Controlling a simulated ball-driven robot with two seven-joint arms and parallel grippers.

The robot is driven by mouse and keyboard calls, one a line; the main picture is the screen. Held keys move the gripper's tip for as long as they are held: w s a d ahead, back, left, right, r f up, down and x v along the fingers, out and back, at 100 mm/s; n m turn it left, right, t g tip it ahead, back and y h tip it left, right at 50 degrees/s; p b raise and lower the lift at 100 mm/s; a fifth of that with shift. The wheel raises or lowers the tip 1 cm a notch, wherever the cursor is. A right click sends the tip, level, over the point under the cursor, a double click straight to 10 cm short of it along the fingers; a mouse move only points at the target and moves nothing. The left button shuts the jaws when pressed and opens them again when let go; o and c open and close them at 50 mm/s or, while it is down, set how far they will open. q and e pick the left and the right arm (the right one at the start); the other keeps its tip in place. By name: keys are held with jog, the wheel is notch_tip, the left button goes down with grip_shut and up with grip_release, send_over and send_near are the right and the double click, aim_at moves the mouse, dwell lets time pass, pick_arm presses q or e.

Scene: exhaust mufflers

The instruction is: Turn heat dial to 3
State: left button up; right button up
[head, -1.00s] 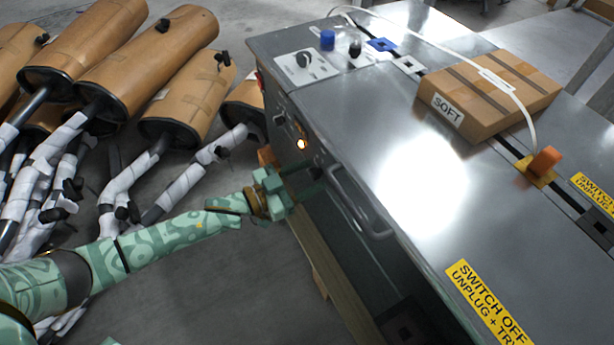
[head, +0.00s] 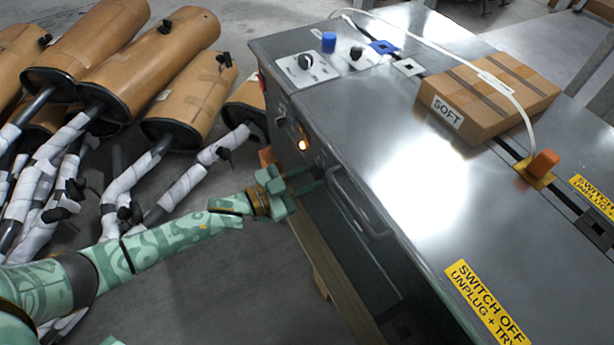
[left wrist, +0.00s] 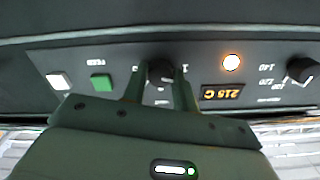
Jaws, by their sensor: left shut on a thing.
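My left gripper (head: 316,177) reaches to the dark front panel of the grey metal machine (head: 410,110). In the left wrist view its two fingers (left wrist: 158,74) stand either side of a round black dial (left wrist: 160,70) and are shut on it. A figure 1 shows beside the dial; the fingers and the upside-down view hide most of its scale, so its setting cannot be read. An amber display (left wrist: 221,92) reading 215 C and a lit orange lamp (left wrist: 231,62) are to its right. My right gripper is not in view.
A second black knob (left wrist: 300,69), marked with numbers like 120 and 140, is at the panel's right; green (left wrist: 101,82) and white (left wrist: 58,81) buttons are at its left. A handle (head: 360,205) juts from the machine. Wrapped mufflers (head: 150,65) lie at left. A SOFT box (head: 490,95) is on top.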

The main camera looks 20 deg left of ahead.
pick_arm(q)
jog(key=m, duration=0.3)
jog(key=shift+m+p, duration=0.3)
jog(key=shift+p, duration=0.05)
jog(key=shift+m, duration=1)
jog(key=m, duration=0.2)
jog(key=shift+m, duration=0.3)
jog(key=shift+f+m, duration=0.1)
jog(key=shift+m, duration=3.1)
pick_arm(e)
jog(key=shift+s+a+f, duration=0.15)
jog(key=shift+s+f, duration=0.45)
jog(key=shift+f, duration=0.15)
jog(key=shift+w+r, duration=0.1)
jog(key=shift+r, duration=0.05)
pick_arm(q)
jog(key=o, duration=1)
jog(key=shift+c, duration=0.2)
